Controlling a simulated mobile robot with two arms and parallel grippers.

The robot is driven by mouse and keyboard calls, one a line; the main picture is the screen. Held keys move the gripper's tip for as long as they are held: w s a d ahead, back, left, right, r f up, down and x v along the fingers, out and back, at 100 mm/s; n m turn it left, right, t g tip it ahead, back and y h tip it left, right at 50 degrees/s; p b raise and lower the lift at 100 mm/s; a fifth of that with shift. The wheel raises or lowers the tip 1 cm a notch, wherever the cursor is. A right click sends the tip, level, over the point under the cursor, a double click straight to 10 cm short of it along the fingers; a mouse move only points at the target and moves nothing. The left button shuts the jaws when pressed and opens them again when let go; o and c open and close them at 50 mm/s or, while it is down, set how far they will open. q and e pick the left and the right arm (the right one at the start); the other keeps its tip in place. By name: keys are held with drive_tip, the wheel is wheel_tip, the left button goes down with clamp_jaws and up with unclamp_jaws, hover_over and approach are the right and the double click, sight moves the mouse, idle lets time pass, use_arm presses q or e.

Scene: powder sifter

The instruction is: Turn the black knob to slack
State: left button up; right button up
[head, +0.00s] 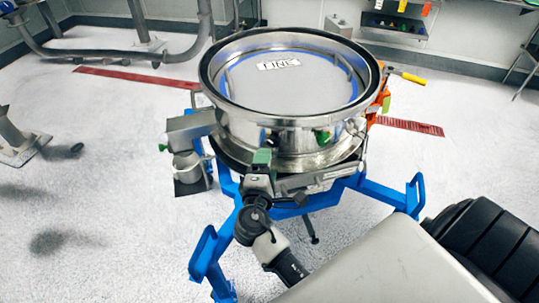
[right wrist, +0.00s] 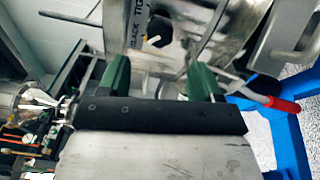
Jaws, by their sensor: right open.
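The round steel powder sifter (head: 285,85) stands on a blue frame in the head view. My right gripper (head: 262,158), with green fingers, is at the near side of its steel body. In the right wrist view the right gripper (right wrist: 159,75) is open, its two green fingers apart. A dark knob with a pale pointer (right wrist: 158,32) shows ahead, between and beyond the fingertips, beside a label (right wrist: 134,28) reading "BLACK TIG…". The fingers look apart from the knob; contact cannot be told. In the head view the gripper hides this knob. My left gripper is not in view.
The blue frame (head: 207,250) has legs and handles spreading around the sifter. A red-handled lever (right wrist: 284,105) lies right of the fingers in the wrist view. A yellow-handled lever (head: 410,77) sticks out at the sifter's right. Floor left of the frame is mostly clear.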

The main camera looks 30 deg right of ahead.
drive_tip(key=v, duration=0.3)
drive_tip(key=shift+s+a+b, duration=0.2)
drive_tip(key=shift+b, duration=0.1)
drive_tip(key=s+a+f+g+y, duration=0.1)
drive_tip(key=s+f+g+y, duration=0.15)
drive_tip(key=f, duration=0.85)
drive_tip(key=s+a+f+g+y, duration=0.1)
drive_tip(key=s+a+f+y, duration=0.15)
drive_tip(key=f, duration=0.85)
drive_tip(key=s+a+f+g+y, duration=0.1)
drive_tip(key=s+f+g+y, duration=0.2)
drive_tip(key=f, duration=0.8)
drive_tip(key=s+d+f+m+g+y, duration=0.1)
drive_tip(key=s+f+m+g, duration=0.1)
drive_tip(key=s+f, duration=0.3)
drive_tip(key=s+d+f+m+g+y, duration=0.1)
drive_tip(key=s+f+m, duration=0.3)
drive_tip(key=s, duration=1)
drive_tip(key=s+d+f+m+g+y, duration=0.2)
drive_tip(key=s+f, duration=0.5)
drive_tip(key=s, duration=0.2)
drive_tip(key=shift+s+f+m+g, duration=0.2)
drive_tip(key=shift+f+m+g, duration=0.15)
drive_tip(key=shift+f+m, duration=0.05)
